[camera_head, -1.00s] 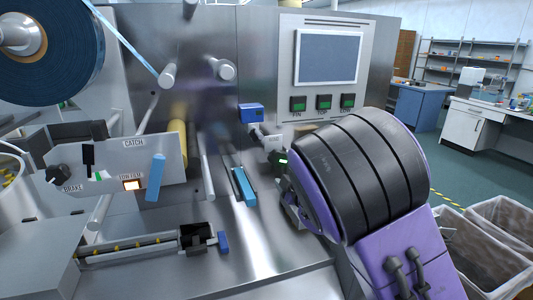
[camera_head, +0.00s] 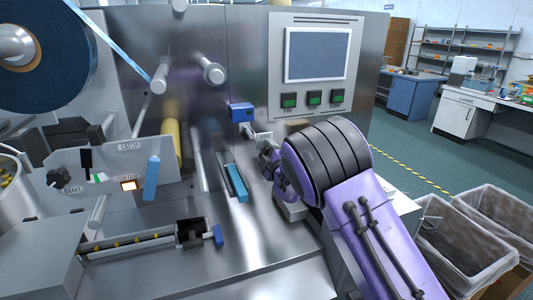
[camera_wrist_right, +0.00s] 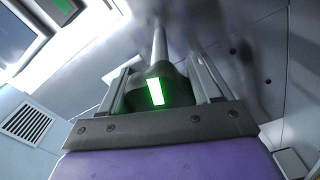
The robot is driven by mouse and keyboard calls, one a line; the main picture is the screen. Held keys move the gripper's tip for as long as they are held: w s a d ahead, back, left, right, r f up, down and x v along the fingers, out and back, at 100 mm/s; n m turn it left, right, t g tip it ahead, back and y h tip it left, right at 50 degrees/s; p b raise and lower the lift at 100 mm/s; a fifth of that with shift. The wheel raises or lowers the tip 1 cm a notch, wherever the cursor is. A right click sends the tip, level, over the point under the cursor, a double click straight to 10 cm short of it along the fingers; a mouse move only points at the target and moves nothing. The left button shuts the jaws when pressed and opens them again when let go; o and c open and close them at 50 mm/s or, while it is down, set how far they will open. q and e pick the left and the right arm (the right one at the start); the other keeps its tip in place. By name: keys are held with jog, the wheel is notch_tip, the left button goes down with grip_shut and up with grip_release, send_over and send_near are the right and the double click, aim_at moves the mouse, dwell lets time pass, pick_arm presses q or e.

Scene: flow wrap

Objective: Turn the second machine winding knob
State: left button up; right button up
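A dark knob with a bright green strip (camera_wrist_right: 155,91) shows between the fingers of my right gripper (camera_wrist_right: 160,88) in the right wrist view. The fingers stand apart on either side of it; I cannot tell whether they touch it. In the head view, my right gripper (camera_head: 270,157) is at the machine's metal front, just below a small white label and right of a blue block (camera_head: 242,112). The knob is hidden there by my gripper and arm. My left gripper is not in view.
A control panel with a screen (camera_head: 318,53) and green buttons is above my right gripper. A blue bar (camera_head: 236,183) lies to its left. A panel with a brake knob (camera_head: 58,178) is farther left. Lined bins (camera_head: 440,240) stand on the floor at right.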

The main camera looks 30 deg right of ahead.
jog(key=shift+m, duration=0.3)
jog(key=m+b, duration=0.1)
jog(key=m, duration=0.3)
jog(key=shift+m, duration=0.3)
jog(key=m, duration=0.6)
jog(key=m+b, duration=0.1)
jog(key=m, duration=0.4)
jog(key=shift+m, duration=0.4)
jog(key=m+b, duration=0.1)
jog(key=m, duration=0.3)
jog(key=shift+r+m, duration=0.15)
jog(key=shift+m, duration=0.25)
jog(key=o, duration=0.9)
jog(key=shift+o, duration=0.7)
